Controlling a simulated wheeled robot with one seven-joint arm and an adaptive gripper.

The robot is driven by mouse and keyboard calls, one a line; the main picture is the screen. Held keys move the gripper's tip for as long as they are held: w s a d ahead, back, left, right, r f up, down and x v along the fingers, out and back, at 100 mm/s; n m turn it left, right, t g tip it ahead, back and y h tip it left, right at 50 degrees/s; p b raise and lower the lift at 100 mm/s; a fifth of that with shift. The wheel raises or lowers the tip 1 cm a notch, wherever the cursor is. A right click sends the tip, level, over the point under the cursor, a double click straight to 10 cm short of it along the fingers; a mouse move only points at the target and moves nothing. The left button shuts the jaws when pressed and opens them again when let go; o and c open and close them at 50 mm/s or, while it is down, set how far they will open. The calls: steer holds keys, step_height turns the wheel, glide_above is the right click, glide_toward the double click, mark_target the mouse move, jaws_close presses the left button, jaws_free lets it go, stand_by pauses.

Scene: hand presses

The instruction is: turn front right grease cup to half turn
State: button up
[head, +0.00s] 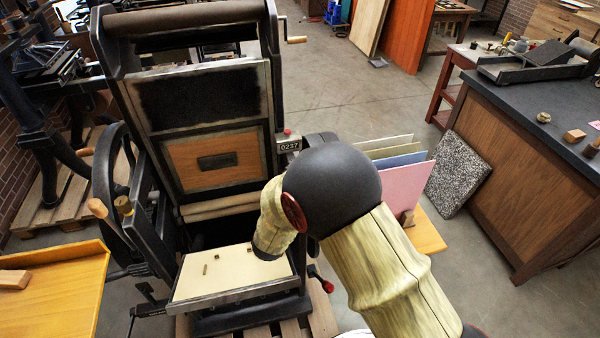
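The hand press (216,130) stands at centre left, its dark frame raised above a cream bed (220,278). I cannot make out the front right grease cup; my arm covers much of the press's right side. A small brass cylinder (124,205), possibly a grease cup, shows on the press's left side by the wheel. My arm, in pale sleeves with a dark rounded elbow, reaches in from the lower right and bends over the bed's right part. My gripper cannot be seen; the arm hides whatever lies beyond its dark end.
A red knob (327,286) sticks out right of the bed. Coloured boards (405,178) stand upright on a wooden shelf (428,236) right of my arm. A speckled slab (459,172) leans on a dark-topped cabinet (520,185). A yellow table (62,296) is at lower left. Open floor lies behind.

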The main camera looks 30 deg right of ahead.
steer(key=m+g+h, duration=0.2)
steer(key=g, duration=0.1)
steer(key=m+g+h, duration=0.3)
steer(key=g, duration=0.1)
steer(key=shift+w+a+m+p, duration=0.1)
steer(key=shift+w+m+p, duration=0.05)
steer(key=shift+m+p, duration=0.2)
steer(key=m+g, duration=0.2)
steer(key=g, duration=0.2)
steer(key=m+g+p, duration=0.1)
steer(key=m+g, duration=0.2)
steer(key=g, duration=0.1)
steer(key=shift+g+h, duration=0.3)
steer(key=shift+h, duration=0.1)
steer(key=m+g+y+p, duration=0.1)
steer(key=m+g+p, duration=0.2)
steer(key=g+p, duration=0.1)
steer(key=shift+r, duration=0.2)
steer(key=shift+m+g+y+p, duration=0.4)
steer(key=shift+m+g+p, duration=0.25)
steer(key=shift+g+p, duration=0.4)
steer(key=shift+f+m+g+p, duration=0.1)
steer(key=shift+m+g+p, duration=0.25)
steer(key=shift+p, duration=0.25)
steer(key=o, duration=1)
steer(key=shift+o, duration=0.8)
steer(key=shift+f, duration=0.1)
steer(key=shift+f+n+t+b, duration=0.15)
steer(key=shift+n+t+b, duration=0.4)
steer(key=shift+b, duration=0.55)
